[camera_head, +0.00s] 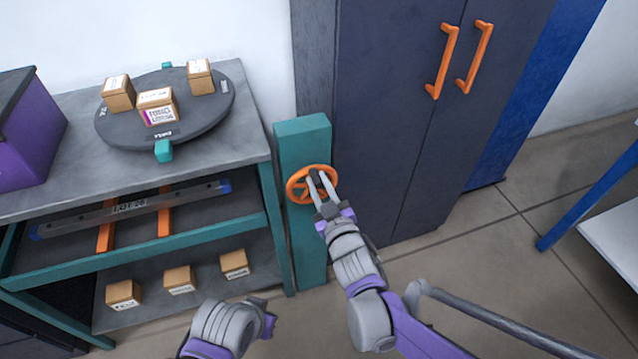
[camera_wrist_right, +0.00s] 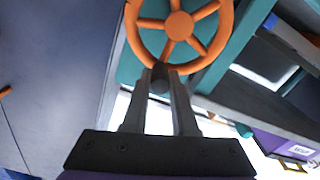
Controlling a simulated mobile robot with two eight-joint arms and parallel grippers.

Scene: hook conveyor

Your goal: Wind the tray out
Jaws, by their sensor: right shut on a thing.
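An orange spoked handwheel (camera_head: 312,184) is mounted on a teal post (camera_head: 303,140) at the right end of the workbench. The wheel also shows at the top of the right wrist view (camera_wrist_right: 180,25), with a dark knob (camera_wrist_right: 159,80) on its rim. My right gripper (camera_head: 317,178) is shut on this knob, one finger on each side (camera_wrist_right: 160,78). A dark tray-like shelf (camera_head: 205,291) carries three small cardboard boxes low in the bench; I cannot tell if it is the tray. My left gripper (camera_head: 268,318) is low in the head view, its fingers not clear.
The grey benchtop (camera_head: 60,195) holds a dark turntable (camera_head: 205,125) with three boxes and a purple bin (camera_head: 30,140). A labelled bar (camera_head: 130,208) lies on the shelf beneath. A dark cabinet (camera_head: 390,110) stands behind the post. Floor is clear at right, before a blue-legged table (camera_head: 590,195).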

